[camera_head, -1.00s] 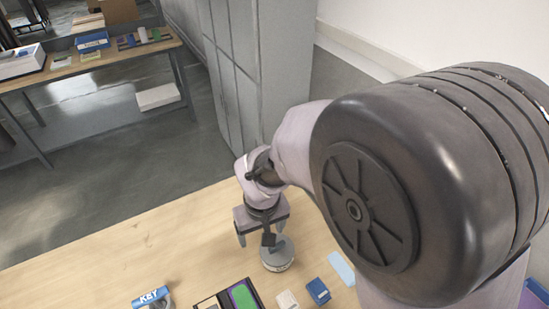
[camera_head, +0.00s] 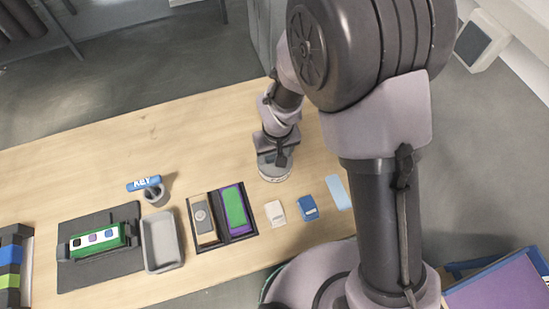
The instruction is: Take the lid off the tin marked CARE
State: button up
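A small round grey tin (camera_head: 275,174) with a pale lower band stands on the wooden table, towards its back right. Any lettering on it is too small to read. My gripper (camera_head: 275,157) points down right at the tin and covers much of its top. The fingers overlap the tin in this view. I cannot tell whether they touch the lid or how far apart they are. The lid is mostly hidden by my gripper.
On the table are a blue KEY tag (camera_head: 145,183) by a grey cup (camera_head: 156,195), a grey tray (camera_head: 162,241), a dark two-part case (camera_head: 222,240), a white card (camera_head: 275,213) and a blue box (camera_head: 308,208). The left back of the table is clear.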

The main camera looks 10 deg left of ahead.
jog(key=c, duration=1)
jog(key=shift+c, duration=0.2)
jog(key=shift+r, duration=0.1)
